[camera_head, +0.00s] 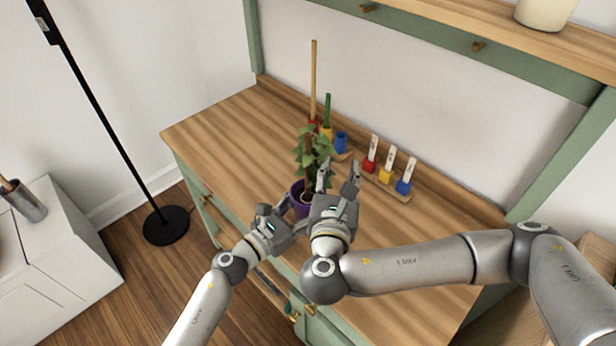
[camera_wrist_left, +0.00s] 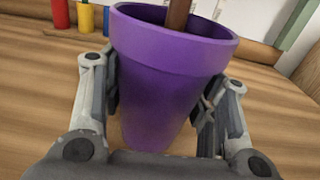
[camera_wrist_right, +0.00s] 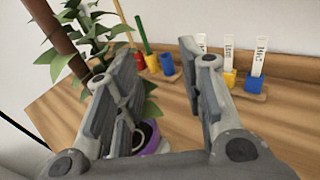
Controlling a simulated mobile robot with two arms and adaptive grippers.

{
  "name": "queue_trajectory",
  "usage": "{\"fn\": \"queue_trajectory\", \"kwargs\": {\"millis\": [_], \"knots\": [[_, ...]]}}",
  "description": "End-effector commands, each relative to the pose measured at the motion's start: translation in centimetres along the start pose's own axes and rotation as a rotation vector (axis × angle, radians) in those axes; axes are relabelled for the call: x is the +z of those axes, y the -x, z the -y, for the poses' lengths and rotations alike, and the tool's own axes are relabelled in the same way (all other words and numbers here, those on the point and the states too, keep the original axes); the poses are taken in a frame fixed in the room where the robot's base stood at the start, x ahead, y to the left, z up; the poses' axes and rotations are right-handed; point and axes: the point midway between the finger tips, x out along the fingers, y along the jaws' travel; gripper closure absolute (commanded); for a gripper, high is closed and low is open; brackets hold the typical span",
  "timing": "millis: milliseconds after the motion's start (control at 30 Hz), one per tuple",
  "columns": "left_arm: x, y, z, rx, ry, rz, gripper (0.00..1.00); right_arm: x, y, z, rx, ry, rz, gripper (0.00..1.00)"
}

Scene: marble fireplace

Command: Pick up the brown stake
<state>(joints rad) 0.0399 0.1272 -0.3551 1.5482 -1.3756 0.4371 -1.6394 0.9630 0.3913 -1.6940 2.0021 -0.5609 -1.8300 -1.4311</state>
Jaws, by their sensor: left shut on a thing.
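The brown stake (camera_head: 308,143) stands in a leafy plant (camera_head: 317,150) in a purple pot (camera_head: 299,197) on the wooden cabinet top. In the left wrist view the stake (camera_wrist_left: 178,15) rises from the pot (camera_wrist_left: 165,75). My left gripper (camera_wrist_left: 160,100) is shut on the pot, with one finger on each side. My right gripper (camera_head: 338,174) is open and empty, close to the plant on its right side. In the right wrist view the stake (camera_wrist_right: 52,30) is at the upper left, outside the fingers. Leaves hide part of the stake.
Behind the plant, a tan stick (camera_head: 314,80) stands in a red holder and a green stick (camera_head: 328,110) in a yellow one, beside an empty-looking blue holder (camera_head: 341,140). White labels stand in coloured holders on a wooden rack (camera_head: 398,190). The cabinet top's left side is clear.

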Motion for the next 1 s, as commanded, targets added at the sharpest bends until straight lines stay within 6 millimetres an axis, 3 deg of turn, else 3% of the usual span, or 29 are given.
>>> {"fn": "queue_trajectory", "kwargs": {"millis": [167,333,600,767,1000], "knots": [[0.0,0.0,0.0,0.001,0.000,-0.001,0.78,-0.2,4.3,-3.3,-0.020,-0.149,0.111,0.63],[0.0,0.0,0.0,0.000,0.000,-0.001,0.78,0.8,8.4,-6.8,-0.080,-0.107,0.133,0.63],[0.0,0.0,0.0,0.000,0.000,-0.001,0.78,2.2,11.8,-8.8,-0.197,0.010,0.094,0.63],[0.0,0.0,0.0,0.000,0.000,0.000,0.78,2.5,11.7,-8.7,-0.225,0.040,0.084,0.63],[0.0,0.0,0.0,0.000,0.000,0.000,0.78,3.0,7.7,-7.8,-0.227,0.043,0.087,0.63]]}}
